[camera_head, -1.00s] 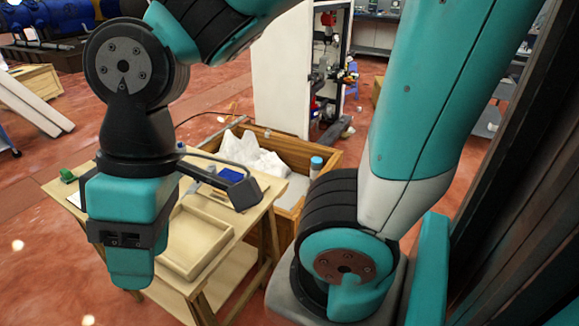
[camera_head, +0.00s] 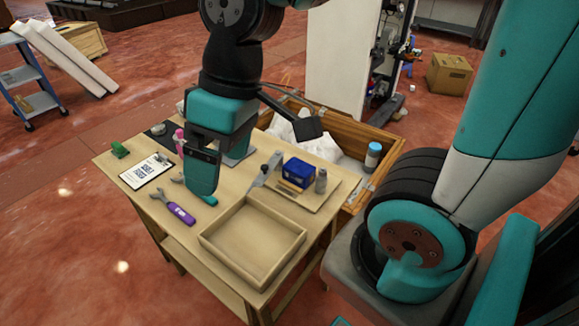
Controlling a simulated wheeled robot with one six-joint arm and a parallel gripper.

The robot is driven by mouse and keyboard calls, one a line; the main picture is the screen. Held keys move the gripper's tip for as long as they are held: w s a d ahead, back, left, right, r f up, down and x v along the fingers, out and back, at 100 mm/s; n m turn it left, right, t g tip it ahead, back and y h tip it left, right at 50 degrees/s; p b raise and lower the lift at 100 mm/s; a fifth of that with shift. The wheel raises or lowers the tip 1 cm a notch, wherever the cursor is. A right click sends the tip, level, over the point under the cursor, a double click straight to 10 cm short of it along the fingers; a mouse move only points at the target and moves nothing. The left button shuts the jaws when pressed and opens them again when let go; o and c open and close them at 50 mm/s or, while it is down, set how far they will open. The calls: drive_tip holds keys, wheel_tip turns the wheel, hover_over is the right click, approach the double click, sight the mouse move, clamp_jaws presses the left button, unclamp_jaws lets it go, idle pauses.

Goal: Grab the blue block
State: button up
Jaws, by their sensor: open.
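A dark blue block (camera_head: 298,173) sits on a light board (camera_head: 312,201) near the back right of the wooden table. A small grey cylinder (camera_head: 321,181) stands just to its right. My gripper (camera_head: 202,178) hangs pointing down over the table, left of the blue block and apart from it. The gripper is open and I see nothing held in it. Its housing hides part of the tabletop behind it.
An empty wooden tray (camera_head: 225,260) lies at the table's front. A purple-handled wrench (camera_head: 181,212), a clipboard (camera_head: 146,171) and a green item (camera_head: 119,149) lie to the left. A wooden crate (camera_head: 378,140) with white bags stands behind the table.

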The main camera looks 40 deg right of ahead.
drive_tip(key=w+d+f+m+h, duration=0.2)
drive_tip(key=w+d+f, duration=0.3)
drive_tip(key=w+d, duration=0.55)
drive_tip(key=m+h+b, duration=0.1)
drive_tip(key=m+h, duration=0.1)
hover_over(299, 166)
drive_tip(key=shift+g, duration=0.3)
wheel_tip(299, 166, down, 18)
drive_tip(key=shift+a+f, duration=0.15)
drive_tip(key=shift+f, duration=3.2)
drive_tip(key=shift+c, duration=0.2)
drive_tip(key=c, duration=1.4)
drive_tip(key=shift+r, duration=0.1)
